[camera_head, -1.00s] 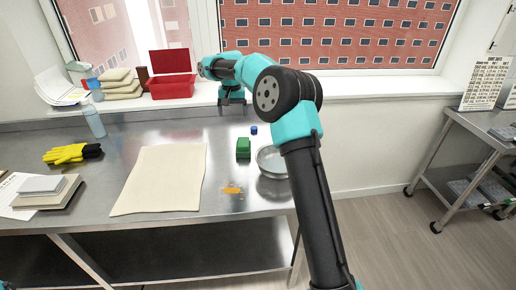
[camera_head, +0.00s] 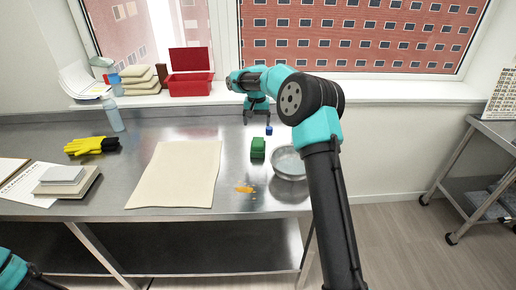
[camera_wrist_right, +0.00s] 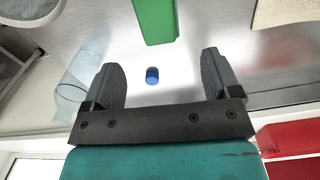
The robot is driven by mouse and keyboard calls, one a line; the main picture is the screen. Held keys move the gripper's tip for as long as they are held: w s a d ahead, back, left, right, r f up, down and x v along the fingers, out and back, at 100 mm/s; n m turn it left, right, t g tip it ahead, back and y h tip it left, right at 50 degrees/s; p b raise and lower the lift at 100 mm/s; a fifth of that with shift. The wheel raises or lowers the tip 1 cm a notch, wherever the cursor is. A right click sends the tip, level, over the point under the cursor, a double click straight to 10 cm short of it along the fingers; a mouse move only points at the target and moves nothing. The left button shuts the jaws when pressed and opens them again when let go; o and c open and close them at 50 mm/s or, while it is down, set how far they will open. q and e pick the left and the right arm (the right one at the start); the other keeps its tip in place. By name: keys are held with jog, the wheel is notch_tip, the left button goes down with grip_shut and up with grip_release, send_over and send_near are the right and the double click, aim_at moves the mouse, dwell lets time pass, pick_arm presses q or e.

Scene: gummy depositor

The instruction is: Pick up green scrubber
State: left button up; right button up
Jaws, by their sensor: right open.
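The green scrubber (camera_head: 258,147) is a small upright-looking block on the steel table, between the beige cloth and a metal bowl. In the right wrist view the scrubber (camera_wrist_right: 156,20) shows at the top edge, partly cut off, beyond the fingertips. My right gripper (camera_head: 257,117) is over the back of the table, behind the scrubber and apart from it. Its two fingers (camera_wrist_right: 163,78) are spread with nothing held; a small blue object (camera_wrist_right: 152,76) shows on the table between them. Part of my left arm shows at the bottom left corner; its gripper is out of view.
The metal bowl (camera_head: 289,162) stands just right of the scrubber, with an orange smear (camera_head: 244,190) in front. The beige cloth (camera_head: 178,175) lies to the left. A clear cup-like object (camera_wrist_right: 72,90) is left of the fingers. A red box (camera_head: 190,85) sits on the sill.

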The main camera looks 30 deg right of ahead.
aim_at(258, 142)
jog(key=shift+f, duration=2.8)
jog(key=shift+s+d+f, duration=0.1)
jog(key=shift+f, duration=1.2)
jog(key=shift+s+d+f, duration=0.1)
jog(key=shift+f, duration=1.2)
jog(key=shift+a, duration=0.1)
jog(key=shift+c, duration=0.2)
jog(key=c, duration=1)
jog(key=shift+r, duration=0.1)
